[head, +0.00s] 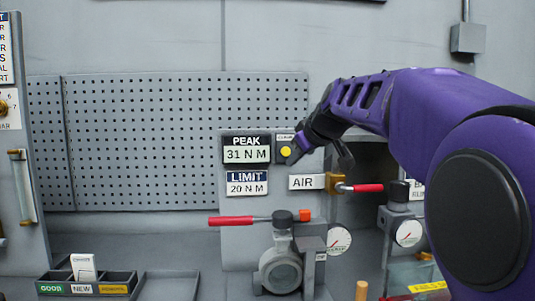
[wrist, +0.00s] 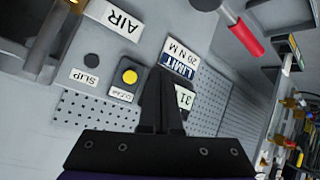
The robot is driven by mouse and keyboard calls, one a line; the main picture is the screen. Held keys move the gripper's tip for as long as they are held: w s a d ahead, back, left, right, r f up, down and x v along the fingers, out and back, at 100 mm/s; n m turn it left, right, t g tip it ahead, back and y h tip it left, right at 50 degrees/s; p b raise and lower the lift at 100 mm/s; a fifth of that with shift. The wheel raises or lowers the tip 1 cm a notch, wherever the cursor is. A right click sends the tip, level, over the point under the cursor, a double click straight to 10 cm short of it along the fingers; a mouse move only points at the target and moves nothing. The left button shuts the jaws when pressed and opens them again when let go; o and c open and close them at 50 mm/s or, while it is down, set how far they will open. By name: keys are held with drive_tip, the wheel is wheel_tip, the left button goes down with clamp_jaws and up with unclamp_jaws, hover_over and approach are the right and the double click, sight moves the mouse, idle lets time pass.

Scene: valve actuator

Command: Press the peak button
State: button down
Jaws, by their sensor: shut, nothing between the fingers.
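The yellow round button (head: 286,152) sits on the grey panel, just right of the PEAK display (head: 246,150) reading 31 N M. In the wrist view the yellow button (wrist: 129,76) lies left of my fingertips, with a small white label (wrist: 121,94) beside it. My gripper (wrist: 160,72) is shut and empty, its fingers pointing at the panel between the button and the displays, partly covering the PEAK display (wrist: 184,98). In the head view my gripper (head: 296,154) is close by the button's right side. I cannot tell whether the fingertips touch the panel.
The LIMIT display (head: 247,183) reads 20 N M below PEAK. The AIR label (head: 303,182) and a red-handled valve lever (head: 362,188) are right of it. In the wrist view a SLIP label (wrist: 85,77) is near the button.

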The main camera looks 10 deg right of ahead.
drive_tip(key=p, duration=0.6)
approach(289, 152)
drive_tip(key=w+a+f, duration=0.2)
drive_tip(key=f, duration=0.1)
drive_tip(key=w+f, duration=0.1)
drive_tip(key=f, duration=0.1)
drive_tip(key=shift+w+a, duration=0.25)
drive_tip(key=shift+a, duration=0.15)
drive_tip(key=shift+w+r, duration=0.1)
idle(1.3)
drive_tip(key=shift+w+p, duration=0.3)
drive_tip(key=shift+w+p, duration=0.4)
drive_tip(key=shift+w, duration=0.15)
idle(0.6)
drive_tip(key=shift+s, duration=0.1)
idle(0.4)
drive_tip(key=shift+s+b, duration=0.85)
drive_tip(key=shift+b, duration=0.1)
drive_tip(key=shift+s, duration=0.1)
